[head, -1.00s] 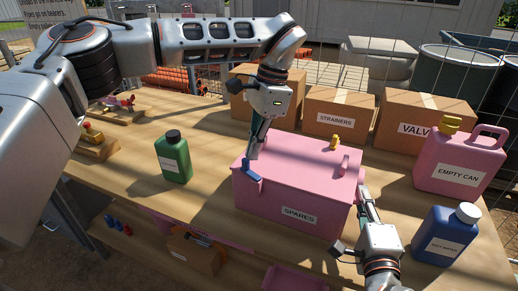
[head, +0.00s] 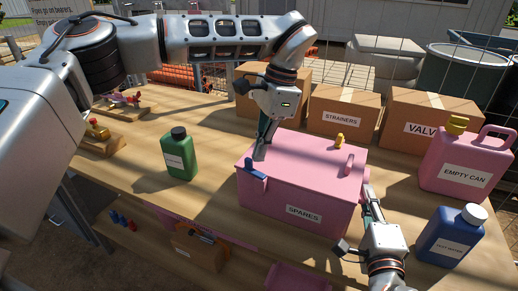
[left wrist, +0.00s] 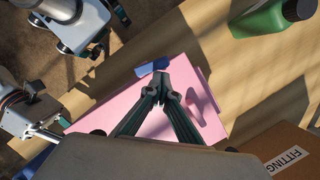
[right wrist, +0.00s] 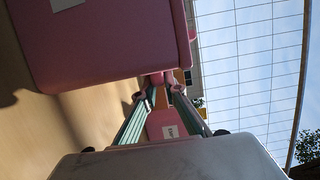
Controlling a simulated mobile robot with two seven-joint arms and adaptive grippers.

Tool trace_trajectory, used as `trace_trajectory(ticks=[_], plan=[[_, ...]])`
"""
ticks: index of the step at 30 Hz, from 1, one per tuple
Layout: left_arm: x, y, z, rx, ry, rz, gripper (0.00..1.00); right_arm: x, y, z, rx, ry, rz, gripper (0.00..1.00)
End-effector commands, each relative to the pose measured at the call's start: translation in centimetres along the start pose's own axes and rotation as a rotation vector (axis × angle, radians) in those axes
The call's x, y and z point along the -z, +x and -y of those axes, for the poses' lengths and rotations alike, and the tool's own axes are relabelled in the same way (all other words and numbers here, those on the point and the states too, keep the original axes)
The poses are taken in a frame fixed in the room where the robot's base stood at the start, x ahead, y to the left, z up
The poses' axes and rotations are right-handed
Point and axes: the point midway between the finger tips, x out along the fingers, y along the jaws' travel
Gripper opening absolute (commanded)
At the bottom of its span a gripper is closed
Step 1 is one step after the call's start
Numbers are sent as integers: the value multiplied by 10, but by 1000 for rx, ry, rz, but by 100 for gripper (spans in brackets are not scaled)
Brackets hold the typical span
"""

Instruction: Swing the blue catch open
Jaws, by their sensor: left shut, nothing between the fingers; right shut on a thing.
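The blue catch (head: 256,170) sits at the left front top edge of the pink box labelled SPARES (head: 290,190), lying at a slant. It also shows in the left wrist view (left wrist: 153,66), just beyond my left fingertips. My left gripper (head: 260,157) is shut and empty, pointing down beside the catch; I cannot tell whether it touches it. My right gripper (head: 368,192) is at the box's right side. In the right wrist view its fingers (right wrist: 162,82) are shut on a small pink part at the box's side, mostly hidden. The lid is down.
A green bottle (head: 178,153) stands left of the box. Cardboard boxes (head: 342,112) stand behind it. A pink can (head: 462,165) and a blue bottle (head: 450,236) stand to the right, near my right arm. Bare wooden table (head: 215,205) shows left of the box.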

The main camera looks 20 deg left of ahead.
Motion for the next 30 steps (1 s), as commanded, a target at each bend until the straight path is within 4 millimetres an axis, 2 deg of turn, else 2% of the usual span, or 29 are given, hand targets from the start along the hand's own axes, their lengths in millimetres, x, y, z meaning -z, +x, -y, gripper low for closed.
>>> trace_trajectory(ticks=[8, 17, 24, 30], plan=[[4, -1, 3, -1, -2, 1, 0, 1, 0, -1, -2, 0, -3, 0], [32, -8, 20, -1, -3, 0, 0, 1, 0, -1, -1, 0, -3, 0], [32, -61, 28, 5, -4, -3, 0, 1, 0, -1, -2, 0, -2, 0], [30, -91, 32, 2, -3, 0, 0, 1, 0, -1, -1, 0, -1, 0]])
